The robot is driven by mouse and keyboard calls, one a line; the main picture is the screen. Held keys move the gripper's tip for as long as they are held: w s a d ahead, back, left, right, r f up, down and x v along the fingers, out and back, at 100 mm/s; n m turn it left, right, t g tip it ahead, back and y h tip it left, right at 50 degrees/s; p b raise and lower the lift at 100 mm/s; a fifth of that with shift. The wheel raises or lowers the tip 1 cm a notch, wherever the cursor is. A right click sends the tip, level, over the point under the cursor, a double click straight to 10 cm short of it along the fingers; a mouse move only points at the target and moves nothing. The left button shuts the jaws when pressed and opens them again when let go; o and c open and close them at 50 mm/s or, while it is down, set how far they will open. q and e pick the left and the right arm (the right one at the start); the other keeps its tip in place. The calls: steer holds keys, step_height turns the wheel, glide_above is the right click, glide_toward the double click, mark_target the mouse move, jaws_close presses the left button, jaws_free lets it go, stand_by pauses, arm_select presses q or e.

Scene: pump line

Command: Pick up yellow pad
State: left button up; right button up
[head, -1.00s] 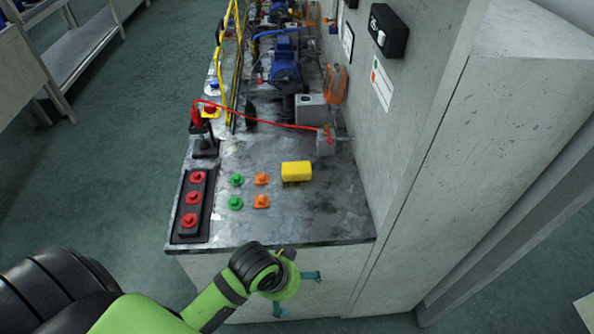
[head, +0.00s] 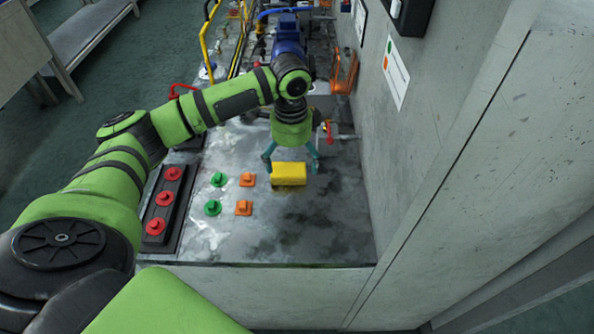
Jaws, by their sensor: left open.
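The yellow pad (head: 289,175) is a small block lying on the grey metal bench top (head: 300,225), right of the green and orange pieces. My left gripper (head: 291,165) points down at the pad from its far side. Its two teal fingers are spread, one near each end of the pad. I cannot tell whether the fingers touch the pad. My right gripper is not in view.
Green knobs (head: 213,208) and orange pieces (head: 243,208) stand left of the pad. A black tray with red knobs (head: 164,198) is at the bench's left edge. A concrete wall (head: 440,150) bounds the right. The near bench top is clear.

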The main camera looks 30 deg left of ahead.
mark_target(288, 173)
arm_select(q)
steer(key=shift+w+a+f, duration=0.3)
steer(key=shift+a, duration=0.3)
steer(key=shift+a+f, duration=0.1)
steer(key=shift+a, duration=0.05)
steer(key=shift+f, duration=0.65)
step_height(288, 173, down, 4)
steer(key=shift+s+f+p, duration=0.15)
steer(key=shift+f+p, duration=0.1)
steer(key=shift+p, duration=0.1)
steer(key=shift+f, duration=0.2)
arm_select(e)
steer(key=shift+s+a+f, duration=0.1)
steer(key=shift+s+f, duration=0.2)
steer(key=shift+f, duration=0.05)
arm_select(q)
steer(key=c, duration=1.1)
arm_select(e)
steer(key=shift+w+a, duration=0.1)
